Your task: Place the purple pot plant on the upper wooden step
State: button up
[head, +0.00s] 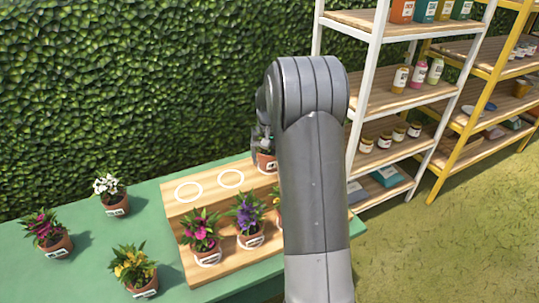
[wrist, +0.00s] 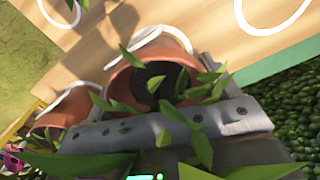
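A pot plant with purple flowers (head: 247,211) stands upright on the lower step of the wooden stand (head: 170,216), between a magenta plant (head: 201,228) and a partly hidden pot. My gripper (head: 262,140) is at the right end of the upper step, at a terracotta pot (head: 267,161) mostly hidden by my arm. In the wrist view this pot (wrist: 122,86) shows soil and green leaves, with a white ring beside its base. Grey gripper parts (wrist: 170,122) lie close against its rim. Its flowers are hidden, and I cannot tell whether the fingers grip it.
Two empty white rings (head: 189,192) (head: 231,178) mark the upper step. White (head: 109,190), magenta (head: 46,229) and yellow (head: 134,265) plants stand on the green table (head: 85,276). A hedge (head: 120,90) rises behind, and a white shelf rack (head: 372,60) stands right.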

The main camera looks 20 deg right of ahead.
jog(key=o, duration=0.4)
jog(key=shift+c, duration=0.2)
notch_tip(320, 180, up, 12)
jog(key=shift+r, duration=0.1)
jog(key=s+a+r+n+t, duration=0.1)
jog(key=s+a+r, duration=0.3)
jog(key=s+a, duration=0.3)
jog(key=s+a+r+n+t, duration=0.1)
jog(key=s+a+r+t, duration=0.1)
jog(key=s+a+r, duration=0.5)
jog(key=s+a+f+t, duration=0.1)
jog(key=s+a+f, duration=0.1)
jog(key=s, duration=0.7)
jog(key=s+a+f+n+t, duration=0.1)
jog(key=s+f, duration=0.3)
jog(key=s, duration=0.5)
jog(key=shift+s+a+f+n+t, duration=0.3)
jog(key=shift+a, duration=0.2)
